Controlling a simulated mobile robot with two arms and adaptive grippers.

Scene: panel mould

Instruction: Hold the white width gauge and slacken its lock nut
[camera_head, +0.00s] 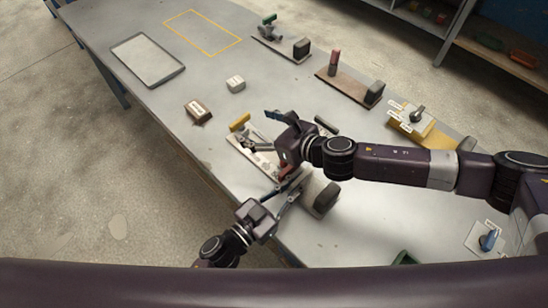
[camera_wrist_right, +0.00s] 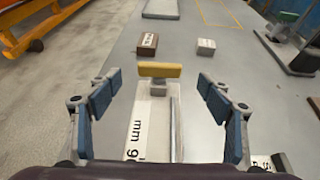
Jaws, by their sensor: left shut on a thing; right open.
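The white width gauge (camera_head: 245,143) lies on the grey table in the head view as a long pale plate with a yellow bar (camera_head: 239,122) at its far end. In the right wrist view the gauge (camera_wrist_right: 148,128) shows a printed "mm" label, a metal rod and the yellow bar (camera_wrist_right: 160,70). I cannot make out the lock nut.
A brown labelled block (camera_head: 198,111) and a white block (camera_head: 235,84) lie beyond the gauge. Other fixtures, including a yellow one with a knob (camera_head: 417,115), line the far side.

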